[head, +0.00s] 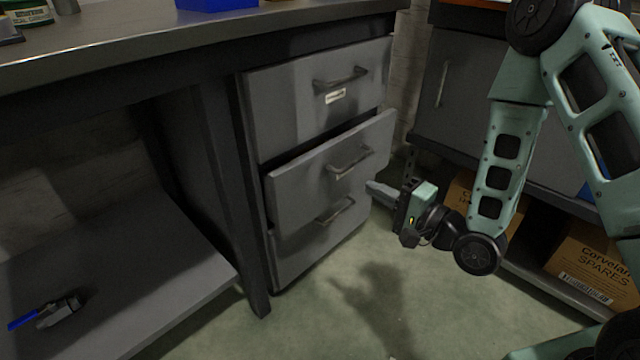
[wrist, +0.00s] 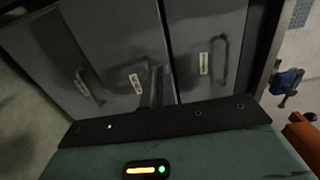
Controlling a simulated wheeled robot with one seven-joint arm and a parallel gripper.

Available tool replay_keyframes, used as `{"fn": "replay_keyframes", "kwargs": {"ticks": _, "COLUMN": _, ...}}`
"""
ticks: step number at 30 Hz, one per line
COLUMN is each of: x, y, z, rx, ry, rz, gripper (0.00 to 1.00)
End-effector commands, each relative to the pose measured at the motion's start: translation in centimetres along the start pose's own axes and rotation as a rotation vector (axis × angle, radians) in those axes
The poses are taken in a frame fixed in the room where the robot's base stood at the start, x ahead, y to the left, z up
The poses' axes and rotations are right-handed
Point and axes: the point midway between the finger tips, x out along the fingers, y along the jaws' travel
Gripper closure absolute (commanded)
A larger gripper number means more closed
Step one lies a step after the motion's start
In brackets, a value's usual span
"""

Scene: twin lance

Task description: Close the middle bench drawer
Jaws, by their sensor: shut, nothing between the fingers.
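The middle bench drawer (head: 310,170) is partly open. Its grey front stands out from the bench, with a dark gap along its top edge. Its bar handle (head: 350,161) is on the front. My gripper (head: 373,189) is shut and empty, in front of this drawer, below and right of its handle. A small space seems to show between the fingertips and the drawer front; contact is hard to judge. In the wrist view the middle drawer front (wrist: 112,45) fills the centre, turned sideways, and the dark fingers (wrist: 157,88) partly hide its handle.
The top drawer (head: 290,100) looks shut above, and the bottom drawer (head: 300,245) sits below. A grey cabinet (head: 455,100) and a shelf with cardboard boxes (head: 590,265) stand at right, close behind my arm. The floor (head: 340,310) in front is clear.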

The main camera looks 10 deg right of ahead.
Motion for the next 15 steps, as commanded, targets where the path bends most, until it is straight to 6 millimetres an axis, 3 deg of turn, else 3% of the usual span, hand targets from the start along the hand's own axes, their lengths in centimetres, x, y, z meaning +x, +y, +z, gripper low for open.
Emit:
{"fn": "replay_keyframes", "kwargs": {"ticks": 5, "x": 1.8, "y": -0.1, "z": 0.1, "rx": -0.001, "ry": -0.005, "rz": -0.010, "gripper": 1.00}}
{"fn": "replay_keyframes", "kwargs": {"ticks": 15, "x": 8.7, "y": 0.1, "z": 0.1, "rx": -0.003, "ry": -0.003, "rz": -0.008, "gripper": 1.00}}
